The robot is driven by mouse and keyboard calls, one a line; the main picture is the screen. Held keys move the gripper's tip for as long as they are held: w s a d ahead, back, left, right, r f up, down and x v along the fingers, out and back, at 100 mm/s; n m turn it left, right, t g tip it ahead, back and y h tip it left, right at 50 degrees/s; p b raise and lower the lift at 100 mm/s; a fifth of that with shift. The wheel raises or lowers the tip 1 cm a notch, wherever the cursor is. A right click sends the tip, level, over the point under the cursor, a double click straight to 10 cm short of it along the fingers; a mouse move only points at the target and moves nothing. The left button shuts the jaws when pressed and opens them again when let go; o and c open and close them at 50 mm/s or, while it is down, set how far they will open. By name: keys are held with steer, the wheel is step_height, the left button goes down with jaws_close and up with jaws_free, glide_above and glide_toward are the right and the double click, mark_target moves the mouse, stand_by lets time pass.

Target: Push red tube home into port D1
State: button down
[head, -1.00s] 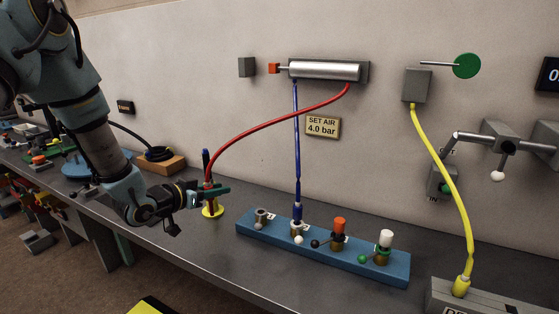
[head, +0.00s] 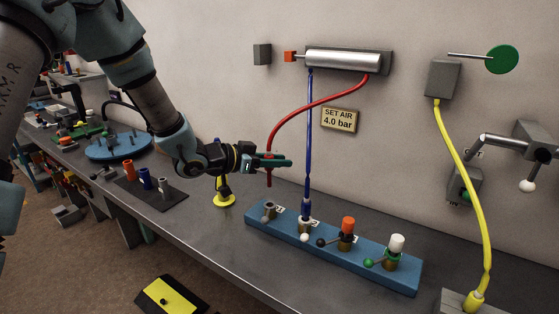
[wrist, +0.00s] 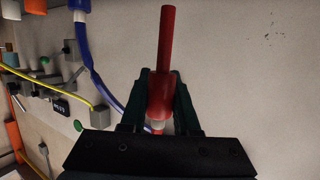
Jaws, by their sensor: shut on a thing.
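The red tube (head: 318,105) hangs in an arc from the right end of the silver cylinder (head: 342,59) on the wall. My gripper (head: 274,162) is shut on the tube's free end, whose tip points down. In the wrist view the fingers (wrist: 158,105) close around the red end (wrist: 165,45), and its tip sticks out past them. The tip is in the air above the leftmost grey port (head: 269,207) of the blue manifold (head: 330,249), apart from it. The port labels are too small to read surely.
A blue tube (head: 308,140) stands upright in the second port, just right of my gripper. Ports with orange (head: 348,225) and white (head: 397,243) tops stand further right. A yellow-based stand (head: 224,199) is left of the manifold. A yellow hose (head: 460,190) hangs at right.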

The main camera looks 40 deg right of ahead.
steer(key=shift+f+b, duration=2)
steer(key=shift+f, duration=0.9)
steer(key=shift+f+b, duration=1.4)
steer(key=shift+f, duration=0.6)
steer(key=c, duration=0.6)
jaws_free()
steer(key=b+v, duration=0.2)
steer(key=v, duration=0.9)
steer(key=shift+d, duration=0.1)
